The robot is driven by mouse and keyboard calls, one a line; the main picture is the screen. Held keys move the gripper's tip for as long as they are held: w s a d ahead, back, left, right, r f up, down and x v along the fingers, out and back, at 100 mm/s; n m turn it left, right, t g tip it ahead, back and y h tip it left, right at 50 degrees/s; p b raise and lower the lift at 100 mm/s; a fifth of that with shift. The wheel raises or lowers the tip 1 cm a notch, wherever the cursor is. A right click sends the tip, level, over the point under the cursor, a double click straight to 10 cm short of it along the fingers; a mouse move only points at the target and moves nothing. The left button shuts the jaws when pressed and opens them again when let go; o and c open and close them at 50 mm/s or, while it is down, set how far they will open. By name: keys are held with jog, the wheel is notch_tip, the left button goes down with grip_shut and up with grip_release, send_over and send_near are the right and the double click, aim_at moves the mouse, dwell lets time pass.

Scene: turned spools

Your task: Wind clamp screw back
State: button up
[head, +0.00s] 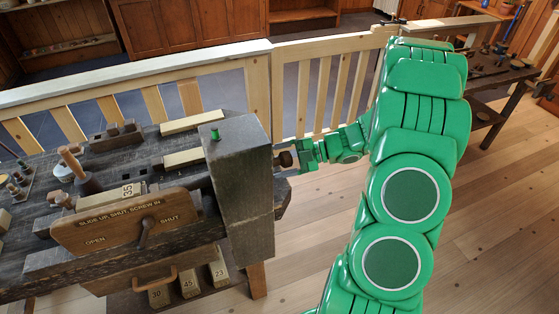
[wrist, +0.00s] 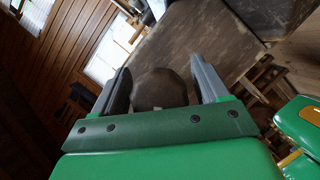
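The clamp screw's dark, round wooden knob (head: 285,159) sticks out of the right side of the tall grey wooden block (head: 240,175) in the head view. My gripper (head: 298,157) reaches it from the right, at about the same height. In the wrist view the knob (wrist: 160,88) sits between the two grey fingers of my gripper (wrist: 162,80). The fingers look open, with a gap at the right finger; at the left finger I cannot tell whether they touch. The screw's shaft is hidden.
A wooden plate (head: 125,222) on the bench front reads "SLIDE UP, SHUT, SCREW IN", with a lever (head: 145,232) between OPEN and SHUT. Several numbered blocks stand below. A railing (head: 320,90) runs behind; the floor at right is clear.

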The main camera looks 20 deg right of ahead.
jog(key=c, duration=0.9)
jog(key=n+t, duration=0.1)
jog(key=n, duration=0.1)
jog(key=n+y, duration=0.1)
jog(key=n, duration=0.1)
jog(key=shift+r+n+t+y, duration=0.15)
jog(key=shift+n+t+y, duration=0.15)
jog(key=shift+t, duration=0.1)
jog(key=n+y, duration=0.1)
jog(key=n, duration=0.2)
jog(key=n+y, duration=0.1)
jog(key=n, duration=0.2)
jog(key=shift+r+t, duration=0.15)
jog(key=shift+t, duration=0.15)
jog(key=n+g+y, duration=0.1)
jog(key=n, duration=0.2)
jog(key=n+y, duration=0.1)
jog(key=n, duration=0.3)
jog(key=shift+s+r+n+g+y, duration=0.1)
jog(key=shift+n+g+y, duration=0.2)
jog(key=shift+g+y, duration=0.1)
jog(key=n+g, duration=0.1)
jog(key=n, duration=0.2)
jog(key=n+g+y, duration=0.1)
jog(key=n+g, duration=0.1)
jog(key=n, duration=0.2)
jog(key=shift+s+r+y, duration=0.15)
jog(key=shift+r+y, duration=0.05)
jog(key=shift+y, duration=0.1)
